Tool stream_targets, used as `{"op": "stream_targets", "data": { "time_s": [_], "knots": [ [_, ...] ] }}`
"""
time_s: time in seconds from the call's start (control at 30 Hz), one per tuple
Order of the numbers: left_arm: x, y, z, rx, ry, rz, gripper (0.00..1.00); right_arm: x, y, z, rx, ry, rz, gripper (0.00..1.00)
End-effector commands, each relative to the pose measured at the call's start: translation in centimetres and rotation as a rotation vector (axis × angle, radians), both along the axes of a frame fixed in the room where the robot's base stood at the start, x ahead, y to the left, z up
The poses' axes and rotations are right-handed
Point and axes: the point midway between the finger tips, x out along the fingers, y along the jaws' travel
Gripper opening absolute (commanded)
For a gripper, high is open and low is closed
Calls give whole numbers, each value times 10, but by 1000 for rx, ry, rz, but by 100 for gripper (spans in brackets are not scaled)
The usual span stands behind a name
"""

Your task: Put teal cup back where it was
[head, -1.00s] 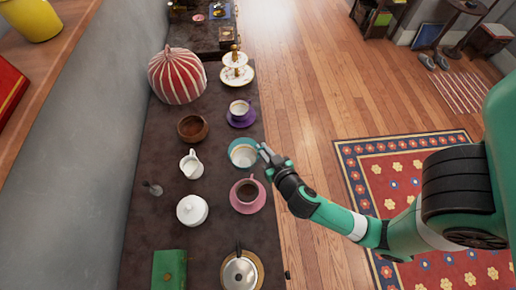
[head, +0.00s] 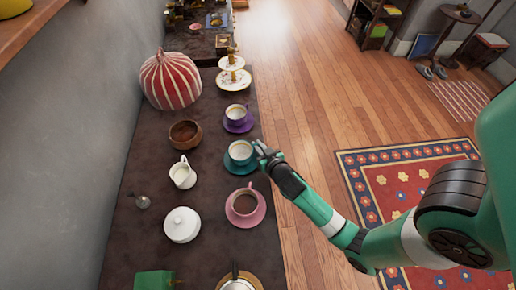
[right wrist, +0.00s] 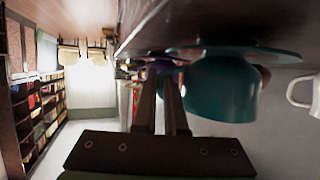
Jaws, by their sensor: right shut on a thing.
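The teal cup (head: 240,152) is upright at its teal saucer (head: 232,168), near the table's right edge, with pale insides showing. My right gripper (head: 261,149) reaches in from the right and is shut at the cup's right side. In the right wrist view, which is upside down, the cup (right wrist: 222,90) meets or nearly meets the saucer (right wrist: 275,55); I cannot tell if it fully rests. My gripper's fingers (right wrist: 162,82) are beside the cup there, and its handle is hidden. My left gripper is not in view.
A purple cup and saucer (head: 238,124) stand just behind; a pink saucer (head: 259,212) with a filled cup stands in front. A white creamer (head: 182,174), lidded white pot (head: 182,225) and wooden bowl (head: 185,133) stand left.

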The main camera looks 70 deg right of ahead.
Motion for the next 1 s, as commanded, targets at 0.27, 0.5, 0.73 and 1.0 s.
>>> {"op": "stream_targets", "data": {
  "time_s": [0.27, 0.5, 0.73, 1.0],
  "knots": [
    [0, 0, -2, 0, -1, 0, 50, 0, 0, -2, 0, 0, 0, 0],
    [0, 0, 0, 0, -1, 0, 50, 0, 0, -1, 1, 1, 0, 39],
    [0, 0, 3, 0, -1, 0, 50, 0, 0, 3, 1, 1, 0, 39],
    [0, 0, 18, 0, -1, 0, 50, -31, 31, 22, 2, 4, 5, 39]
  ]
}}
